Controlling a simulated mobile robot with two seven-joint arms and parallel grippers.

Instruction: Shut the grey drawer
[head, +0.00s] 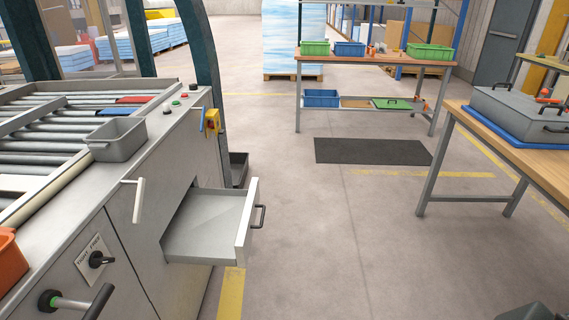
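The grey drawer (207,229) is pulled out of the side of the grey machine and stands open to the right. Its inside looks empty. A dark handle (259,217) is on its front panel (246,222). My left gripper is not in view. A dark shape (531,313) at the bottom right edge appears to be part of my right gripper, apart from the drawer. Its fingers are cut off by the frame.
The machine (185,145) fills the left, with a grey bin (117,139) on top and lever handles (139,199) on its side. A workbench (535,157) stands at the right. The floor (340,250) right of the drawer is clear.

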